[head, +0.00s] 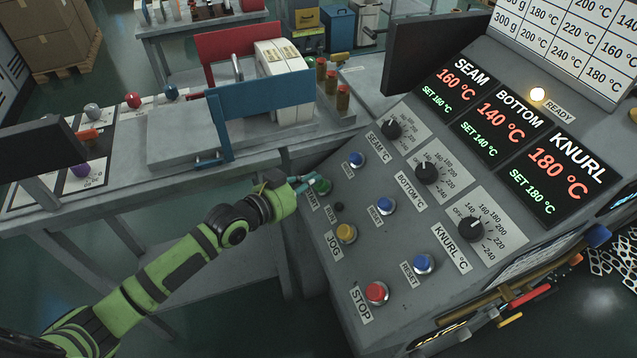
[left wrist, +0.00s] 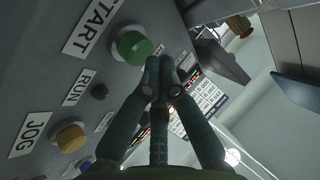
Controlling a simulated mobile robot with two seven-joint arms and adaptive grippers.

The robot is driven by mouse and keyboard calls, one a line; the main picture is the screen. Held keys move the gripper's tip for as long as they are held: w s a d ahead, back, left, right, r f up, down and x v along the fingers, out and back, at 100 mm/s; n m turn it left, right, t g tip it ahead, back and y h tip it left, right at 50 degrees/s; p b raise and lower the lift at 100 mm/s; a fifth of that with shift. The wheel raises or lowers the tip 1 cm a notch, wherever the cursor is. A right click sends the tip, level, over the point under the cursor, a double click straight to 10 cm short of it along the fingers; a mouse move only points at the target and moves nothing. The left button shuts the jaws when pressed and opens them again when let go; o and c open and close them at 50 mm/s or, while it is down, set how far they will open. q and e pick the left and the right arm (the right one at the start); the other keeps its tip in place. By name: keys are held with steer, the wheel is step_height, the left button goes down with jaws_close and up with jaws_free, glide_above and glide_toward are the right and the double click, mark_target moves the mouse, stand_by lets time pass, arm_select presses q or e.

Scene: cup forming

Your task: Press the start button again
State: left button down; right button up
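The green start button (head: 322,186) sits at the left edge of the sloped grey control panel (head: 395,285). In the left wrist view the green button (left wrist: 133,47) stands beside the START label (left wrist: 92,27). My left gripper (head: 303,183) reaches in from the left, with its tips right at the button. In the left wrist view its fingers (left wrist: 159,62) are together and empty, tips just beside the button's edge. I cannot tell whether they touch it or whether it is pressed in. My right gripper is not in view.
A yellow JOG button (head: 346,233), a small black RUN knob (head: 339,206), blue reset buttons (head: 386,205) and a red STOP button (head: 376,292) are nearby. The READY lamp (head: 538,95) glows; the displays match their set temperatures. A workbench (head: 250,150) stands left of the panel.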

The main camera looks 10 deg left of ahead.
arm_select(q)
steer(key=shift+w+d+f+b, duration=0.15)
steer(key=shift+d+f+b, duration=0.15)
steer(key=shift+f, duration=0.15)
stand_by(0.8)
steer(key=shift+r, duration=0.1)
stand_by(0.3)
steer(key=shift+s+a+r+p, duration=0.3)
steer(key=shift+a+r+p, duration=0.15)
steer(key=shift+r+p, duration=0.25)
steer(key=shift+f, duration=0.1)
steer(key=shift+a+r+p, duration=0.2)
steer(key=shift+r+p, duration=0.25)
steer(key=shift+p, duration=0.05)
steer(key=r+p, duration=0.1)
steer(key=s+a+r+p, duration=0.1)
steer(key=a+r+p, duration=0.1)
steer(key=shift+s+r, duration=0.15)
steer(key=shift+s, duration=0.15)
